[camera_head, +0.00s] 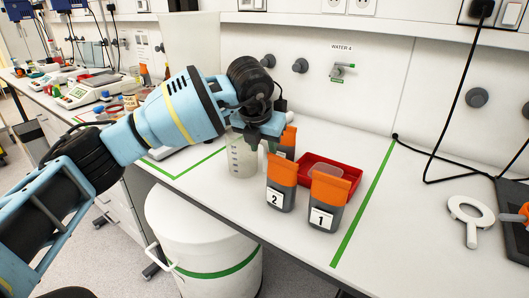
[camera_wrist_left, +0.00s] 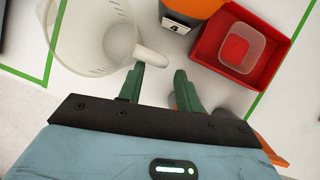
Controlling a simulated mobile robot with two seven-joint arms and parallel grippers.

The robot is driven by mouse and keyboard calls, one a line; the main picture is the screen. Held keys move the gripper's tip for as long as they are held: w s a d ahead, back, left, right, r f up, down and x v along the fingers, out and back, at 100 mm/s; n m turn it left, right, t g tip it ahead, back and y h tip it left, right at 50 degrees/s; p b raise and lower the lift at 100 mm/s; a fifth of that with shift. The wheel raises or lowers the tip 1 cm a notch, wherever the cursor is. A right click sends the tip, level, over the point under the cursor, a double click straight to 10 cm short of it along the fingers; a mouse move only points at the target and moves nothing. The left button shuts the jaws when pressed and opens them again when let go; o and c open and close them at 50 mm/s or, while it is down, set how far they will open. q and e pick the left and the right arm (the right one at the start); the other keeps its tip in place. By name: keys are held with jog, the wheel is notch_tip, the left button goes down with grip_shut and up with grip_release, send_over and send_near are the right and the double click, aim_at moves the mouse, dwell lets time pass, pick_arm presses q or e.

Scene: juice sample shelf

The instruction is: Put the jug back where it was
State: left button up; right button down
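The jug (camera_head: 242,160) is a translucent measuring jug. It stands upright on the white bench inside a green-taped area, partly hidden behind my left gripper (camera_head: 262,138). In the left wrist view the jug (camera_wrist_left: 75,40) is at the upper left, its handle (camera_wrist_left: 151,57) pointing toward my fingers. My left gripper (camera_wrist_left: 160,82) is open, with its two green fingers apart. The handle's end lies just ahead of the gap between the fingertips; I cannot tell whether they touch. My right gripper is not in view.
Dark containers with orange tops, labelled 2 (camera_head: 281,184) and 1 (camera_head: 328,202), stand close right of the jug, with another behind. A red tray (camera_head: 352,172) holds a clear box. A white bin (camera_head: 205,235) stands below the bench.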

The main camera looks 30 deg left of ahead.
pick_arm(q)
jog(key=a+v, duration=0.1)
jog(key=v, duration=0.7)
jog(key=shift+d+r, duration=0.2)
jog(key=shift+d, duration=0.3)
jog(key=shift+s+f, duration=0.1)
jog(key=shift+s, duration=0.05)
